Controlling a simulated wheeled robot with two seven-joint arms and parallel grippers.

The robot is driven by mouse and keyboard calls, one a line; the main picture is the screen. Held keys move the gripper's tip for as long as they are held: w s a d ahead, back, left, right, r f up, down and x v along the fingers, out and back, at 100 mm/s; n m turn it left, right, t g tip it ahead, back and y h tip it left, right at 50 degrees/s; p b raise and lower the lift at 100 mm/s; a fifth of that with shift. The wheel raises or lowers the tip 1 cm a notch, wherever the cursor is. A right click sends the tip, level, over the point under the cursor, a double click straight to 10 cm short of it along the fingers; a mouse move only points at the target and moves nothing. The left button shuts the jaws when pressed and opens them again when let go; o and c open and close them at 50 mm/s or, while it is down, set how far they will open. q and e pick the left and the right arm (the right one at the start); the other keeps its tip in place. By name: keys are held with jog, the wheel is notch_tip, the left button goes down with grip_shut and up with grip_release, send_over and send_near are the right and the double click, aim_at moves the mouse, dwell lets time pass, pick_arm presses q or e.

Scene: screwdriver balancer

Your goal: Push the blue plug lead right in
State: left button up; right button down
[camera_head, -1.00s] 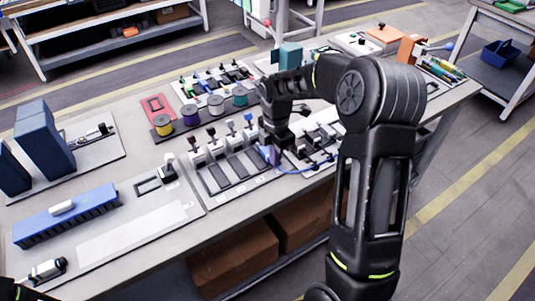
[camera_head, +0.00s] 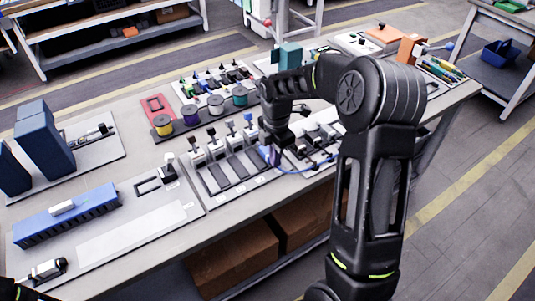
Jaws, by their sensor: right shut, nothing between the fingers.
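The blue plug (camera_head: 267,153) is at the right end of a row of slots on the bench, with its blue lead (camera_head: 299,171) curving off to the right. My right gripper (camera_head: 274,142) points down just above and behind the plug. It is shut with nothing held. Whether its fingertips touch the plug is too small to tell. The plug's lower end and its socket are hidden, so I cannot tell how deep it sits.
A slotted fixture with several levers (camera_head: 213,133) stands left of the plug. Several wire spools (camera_head: 191,115) stand behind it. A blue block (camera_head: 66,215) and grey-blue boxes (camera_head: 43,139) are at the left. The front board at the left has bare room.

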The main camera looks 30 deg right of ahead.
jog(key=shift+w+p, duration=0.35)
jog(key=shift+w, duration=1.2)
jog(key=shift+s, duration=0.15)
dwell(0.4)
jog(key=shift+s, duration=0.5)
notch_tip(320, 180, up, 7)
jog(key=p, duration=0.5)
jog(key=c, duration=2.1)
grip_release()
